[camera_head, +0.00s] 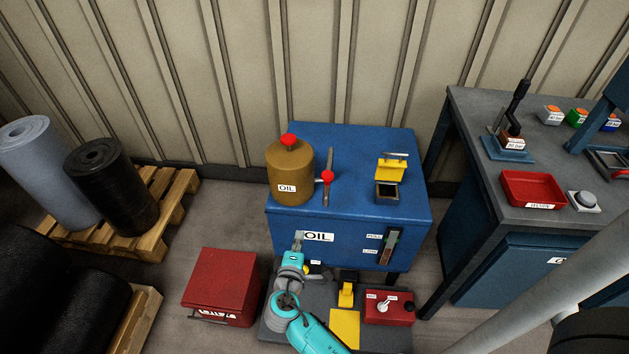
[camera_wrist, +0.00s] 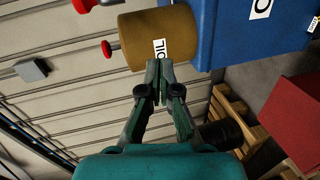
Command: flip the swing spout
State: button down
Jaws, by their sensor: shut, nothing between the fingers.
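The likely swing spout is a thin grey bar (camera_head: 330,160) with a red ball knob (camera_head: 327,176), standing just right of the brown oil drum (camera_head: 280,170) on the blue cabinet (camera_head: 345,140). A red knob at the top edge of the wrist view (camera_wrist: 84,5) appears to be the same one; the bar is largely out of that frame. My gripper (camera_head: 298,238) is shut and empty in front of the cabinet's upper front, below the drum and left of the spout. In the wrist view its fingertips (camera_wrist: 160,68) overlap the drum's lower edge; contact cannot be told.
A yellow hopper with a dark opening (camera_head: 388,190) stands right of the spout. A level gauge (camera_head: 390,246) is on the cabinet front. A red box (camera_head: 222,283) and a red switch box (camera_head: 389,308) stand low in front. A workbench (camera_head: 470,110) is at right.

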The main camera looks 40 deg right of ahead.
jog(key=w+d+r+m+g+h, duration=0.1)
jog(key=w+r+g+h, duration=0.1)
jog(key=w+r+h, duration=0.2)
notch_tip(320, 180, up, 5)
jog(key=shift+w+d+f+m, duration=0.1)
jog(key=shift+w+d+m, duration=0.25)
jog(key=shift+w, duration=0.75)
jog(key=w+d, duration=0.1)
jog(key=d, duration=1)
jog(key=shift+w+d, duration=0.15)
jog(key=shift+d, duration=0.05)
